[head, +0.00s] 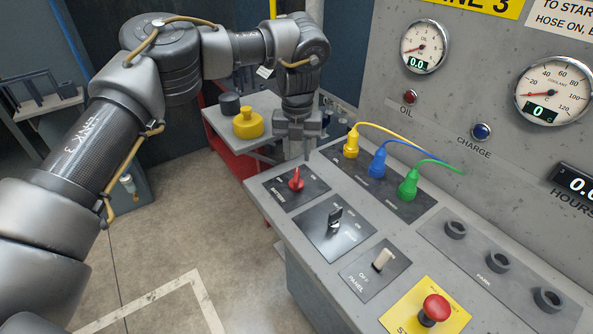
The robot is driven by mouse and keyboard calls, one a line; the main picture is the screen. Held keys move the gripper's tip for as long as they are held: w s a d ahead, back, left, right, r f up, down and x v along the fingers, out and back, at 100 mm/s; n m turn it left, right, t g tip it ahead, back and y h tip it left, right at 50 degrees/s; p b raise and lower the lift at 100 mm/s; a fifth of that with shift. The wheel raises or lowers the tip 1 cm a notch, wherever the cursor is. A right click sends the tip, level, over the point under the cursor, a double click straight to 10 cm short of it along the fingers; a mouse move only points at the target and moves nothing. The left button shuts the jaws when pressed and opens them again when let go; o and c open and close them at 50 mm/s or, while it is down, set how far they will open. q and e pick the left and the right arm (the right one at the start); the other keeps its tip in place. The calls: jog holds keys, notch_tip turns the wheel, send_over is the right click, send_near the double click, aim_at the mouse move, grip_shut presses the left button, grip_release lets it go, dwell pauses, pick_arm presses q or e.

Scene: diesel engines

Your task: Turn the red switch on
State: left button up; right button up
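The red rotary switch (296,180) stands on a dark plate marked battery at the far left corner of the grey control console. Its handle points up and I cannot read its setting. My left gripper (301,146) hangs pointing down just above and behind the red switch, with a visible gap between them. My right gripper is out of view.
The console also carries a key switch (335,217), a panel toggle (382,260), a red stop button (434,310) and yellow, blue and green plugs (377,164). A gauge panel (480,110) rises behind.

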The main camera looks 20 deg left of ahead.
aim_at(296, 174)
pick_arm(q)
notch_tip(296, 174, down, 7)
jog(key=shift+a+f+p, duration=0.1)
jog(key=shift+p, duration=0.45)
grip_shut()
